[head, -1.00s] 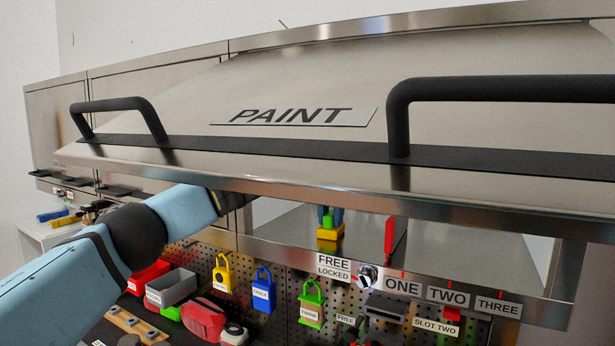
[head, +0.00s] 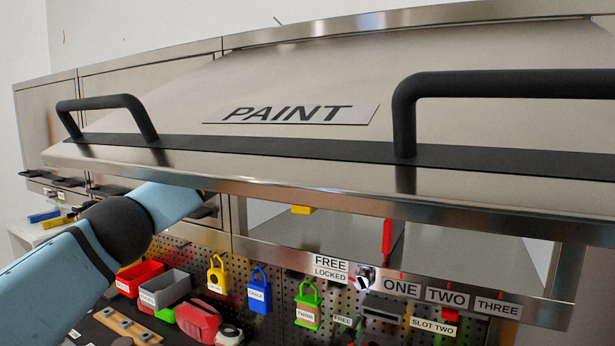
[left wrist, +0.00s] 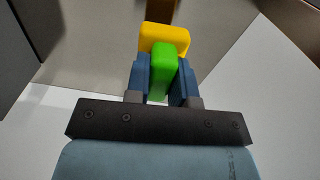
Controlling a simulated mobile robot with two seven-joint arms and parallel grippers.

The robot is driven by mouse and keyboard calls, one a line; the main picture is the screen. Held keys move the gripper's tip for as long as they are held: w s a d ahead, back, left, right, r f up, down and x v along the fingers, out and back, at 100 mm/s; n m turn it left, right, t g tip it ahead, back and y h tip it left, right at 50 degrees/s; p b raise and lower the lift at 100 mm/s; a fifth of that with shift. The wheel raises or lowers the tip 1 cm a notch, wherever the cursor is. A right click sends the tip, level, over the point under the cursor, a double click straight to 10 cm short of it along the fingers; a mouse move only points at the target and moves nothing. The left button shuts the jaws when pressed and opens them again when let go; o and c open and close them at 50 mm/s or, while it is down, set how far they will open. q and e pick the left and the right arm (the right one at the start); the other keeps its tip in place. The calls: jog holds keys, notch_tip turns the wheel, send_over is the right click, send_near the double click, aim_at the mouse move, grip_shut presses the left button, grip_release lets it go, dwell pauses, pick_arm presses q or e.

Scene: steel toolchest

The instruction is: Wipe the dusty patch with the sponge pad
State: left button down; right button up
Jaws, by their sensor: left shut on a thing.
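The sponge pad is a yellow block with a green grip. In the head view only a strip of the yellow block (head: 302,210) shows below the front edge of the PAINT lid. In the left wrist view the yellow block (left wrist: 165,38) lies beyond the green grip (left wrist: 158,72). My left gripper (left wrist: 160,78) has its blue fingers shut on the green grip. In the head view the lid hides my left gripper. I see no dusty patch in either view. My right gripper is not in view.
The raised PAINT lid (head: 290,113) hangs over the compartment, with two black handles. A red upright piece (head: 387,240) stands in the opening. The front rail with labels (head: 400,287) runs below. Padlocks, including a blue one (head: 259,290), and bins fill the pegboard area.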

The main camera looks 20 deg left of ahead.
pick_arm(q)
jog(key=shift+a+r, duration=0.15)
jog(key=shift+r, duration=0.6)
jog(key=shift+a+r, duration=0.15)
jog(key=shift+r, duration=0.6)
jog(key=shift+s+d+r, duration=0.1)
jog(key=shift+s+r, duration=0.05)
jog(key=shift+r, duration=0.15)
jog(key=shift+w+f, duration=0.15)
jog(key=shift+w, duration=0.05)
jog(key=shift+s, duration=0.1)
